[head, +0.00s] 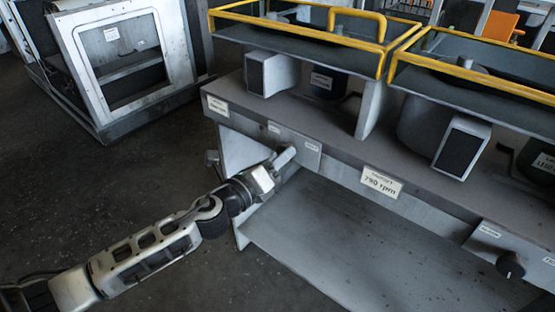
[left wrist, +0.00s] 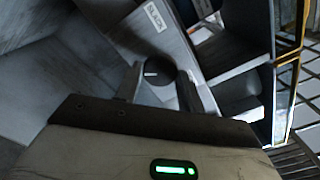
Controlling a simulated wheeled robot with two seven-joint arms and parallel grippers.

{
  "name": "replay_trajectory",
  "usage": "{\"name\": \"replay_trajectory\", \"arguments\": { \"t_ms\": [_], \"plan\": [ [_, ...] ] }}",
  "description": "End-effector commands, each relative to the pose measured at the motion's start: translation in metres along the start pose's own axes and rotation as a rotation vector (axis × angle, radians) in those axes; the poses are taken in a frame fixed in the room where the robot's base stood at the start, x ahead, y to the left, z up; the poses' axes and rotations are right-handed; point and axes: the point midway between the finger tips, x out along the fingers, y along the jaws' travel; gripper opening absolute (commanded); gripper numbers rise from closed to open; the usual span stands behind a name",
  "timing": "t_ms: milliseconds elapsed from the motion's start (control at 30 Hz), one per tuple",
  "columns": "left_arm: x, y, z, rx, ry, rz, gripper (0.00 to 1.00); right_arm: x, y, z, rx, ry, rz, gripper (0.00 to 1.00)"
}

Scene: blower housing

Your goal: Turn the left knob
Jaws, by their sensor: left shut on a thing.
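The left knob is a dark round knob with a white mark, and it shows in the left wrist view (left wrist: 158,88) on a grey plate labelled "SLACK". Its white mark lies roughly level in that picture. My left gripper (head: 285,157) reaches the small plate (head: 308,150) on the front of the housing in the head view, where the gripper mostly hides the knob. In the left wrist view the two fingers (left wrist: 157,88) stand on either side of the knob, shut on it. My right gripper is not in view.
A second black knob (head: 510,265) sits on another plate at the far right. A "790 rpm" label (head: 382,182) is between the knobs. Yellow rails (head: 300,35) run above the housing's ledge. A grey cabinet (head: 125,60) stands behind left. The floor at left is clear.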

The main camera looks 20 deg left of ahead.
Motion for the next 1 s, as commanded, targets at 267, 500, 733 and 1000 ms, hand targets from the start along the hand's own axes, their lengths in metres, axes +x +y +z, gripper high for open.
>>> {"name": "replay_trajectory", "arguments": {
  "t_ms": [267,500,733,1000],
  "plan": [
    [0.0,0.0,0.0,-0.268,-0.001,0.002,0.16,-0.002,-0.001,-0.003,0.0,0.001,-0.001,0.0],
    [0.0,-0.001,0.001,-0.497,-0.001,0.002,0.16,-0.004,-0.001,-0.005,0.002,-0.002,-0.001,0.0],
    [0.0,-0.001,0.001,-0.714,-0.001,0.002,0.16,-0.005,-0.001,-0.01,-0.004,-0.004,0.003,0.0],
    [0.0,-0.001,0.001,-0.958,-0.001,0.003,0.16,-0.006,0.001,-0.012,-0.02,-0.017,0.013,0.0]
  ]
}}
